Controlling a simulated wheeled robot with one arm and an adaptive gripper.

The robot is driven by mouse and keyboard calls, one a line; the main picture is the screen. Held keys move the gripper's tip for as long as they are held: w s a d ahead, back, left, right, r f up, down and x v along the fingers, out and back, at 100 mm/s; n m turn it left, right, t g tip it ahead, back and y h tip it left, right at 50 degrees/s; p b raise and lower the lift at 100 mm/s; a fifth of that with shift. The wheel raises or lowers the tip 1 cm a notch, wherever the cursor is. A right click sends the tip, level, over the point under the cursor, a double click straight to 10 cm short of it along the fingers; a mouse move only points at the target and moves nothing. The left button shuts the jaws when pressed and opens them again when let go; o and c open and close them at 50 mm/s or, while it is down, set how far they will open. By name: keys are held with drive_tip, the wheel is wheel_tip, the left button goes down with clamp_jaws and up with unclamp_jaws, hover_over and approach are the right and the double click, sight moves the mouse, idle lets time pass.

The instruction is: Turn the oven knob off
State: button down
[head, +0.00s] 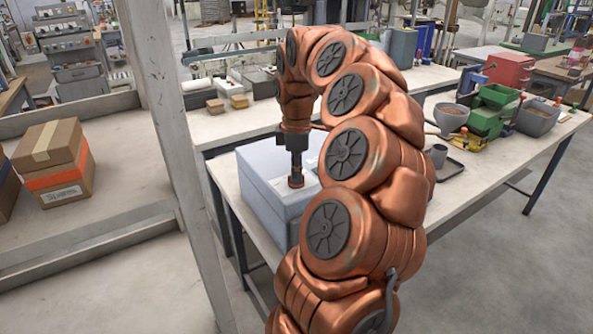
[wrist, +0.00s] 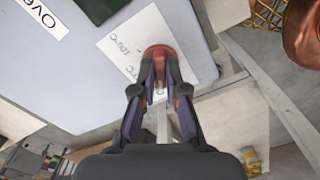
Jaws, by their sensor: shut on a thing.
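The oven is a pale grey-blue box (head: 262,200) on the workbench, below my gripper in the head view. Its pale face (wrist: 70,85) also shows in the wrist view, with a white "OVEN" label (wrist: 42,14) and a white dial card (wrist: 125,48) with temperature marks. The red round knob (wrist: 159,51) is over the card. My gripper (wrist: 160,78) is shut on the knob, fingers on its two sides. In the head view my gripper (head: 296,166) points down at the knob (head: 296,182). The knob's pointer setting is hidden by the fingers.
The workbench (head: 490,160) continues right, with a dark tray (head: 450,167), a grey cup (head: 438,155), a bowl of pellets (head: 451,117) and a green machine (head: 490,112). A grey post (head: 165,110) stands close left of the oven. Cartons (head: 50,155) are further left.

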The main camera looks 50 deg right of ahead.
drive_tip(key=c, duration=1.2)
unclamp_jaws()
wheel_tip(320, 180, up, 12)
drive_tip(key=shift+a, duration=0.1)
idle(0.5)
